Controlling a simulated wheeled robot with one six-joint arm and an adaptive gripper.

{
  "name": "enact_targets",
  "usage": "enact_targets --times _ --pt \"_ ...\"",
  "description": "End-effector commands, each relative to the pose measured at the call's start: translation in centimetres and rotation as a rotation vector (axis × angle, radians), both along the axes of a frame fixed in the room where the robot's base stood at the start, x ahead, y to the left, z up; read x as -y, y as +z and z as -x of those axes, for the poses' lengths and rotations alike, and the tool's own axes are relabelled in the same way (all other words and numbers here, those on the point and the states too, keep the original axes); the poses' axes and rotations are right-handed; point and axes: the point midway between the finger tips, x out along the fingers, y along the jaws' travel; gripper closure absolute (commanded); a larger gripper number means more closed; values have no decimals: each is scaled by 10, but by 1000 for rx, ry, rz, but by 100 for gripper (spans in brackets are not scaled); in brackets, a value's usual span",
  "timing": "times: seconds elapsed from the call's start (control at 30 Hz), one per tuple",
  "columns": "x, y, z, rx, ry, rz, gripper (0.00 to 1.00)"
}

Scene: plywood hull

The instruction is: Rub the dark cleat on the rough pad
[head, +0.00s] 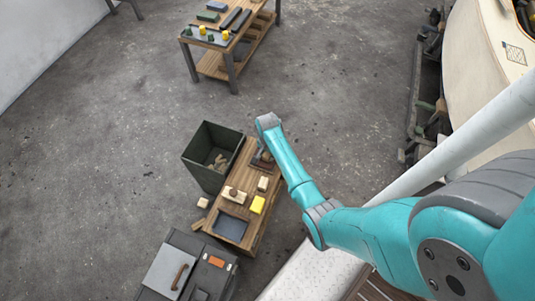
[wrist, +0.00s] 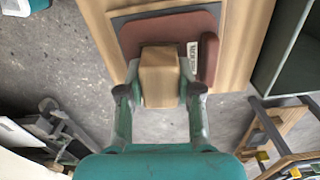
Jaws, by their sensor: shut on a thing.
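My gripper (wrist: 160,97) is shut on a brown wooden block, the cleat (wrist: 160,75), with one finger on each side. Behind the block in the wrist view is a reddish-brown pad (wrist: 138,29) with rounded corners, lying on a grey sheet on the wooden bench. The block overlaps the pad's near edge in this view; I cannot tell whether they touch. A white printed label (wrist: 193,55) shows at the pad's right part. In the head view my arm's end is over the far end of the bench (head: 246,238), and the cleat is too small to make out there.
A yellow block (head: 257,204), a pale block (head: 263,184) and a pale block with a dark knob (head: 234,195) lie on the bench, near a dark tray (head: 231,228). A dark green bin (head: 212,144) with wooden pieces stands left. A second table (head: 231,58) is far off.

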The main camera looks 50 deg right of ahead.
Motion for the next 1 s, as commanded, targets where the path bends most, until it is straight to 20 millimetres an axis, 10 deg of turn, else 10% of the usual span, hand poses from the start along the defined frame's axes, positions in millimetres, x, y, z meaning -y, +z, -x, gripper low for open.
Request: enact_targets --times 0.5,1.0 --pt "17 0 -5 -1 -1 -1 93" --pt "-11 -2 4 -2 1 0 93"
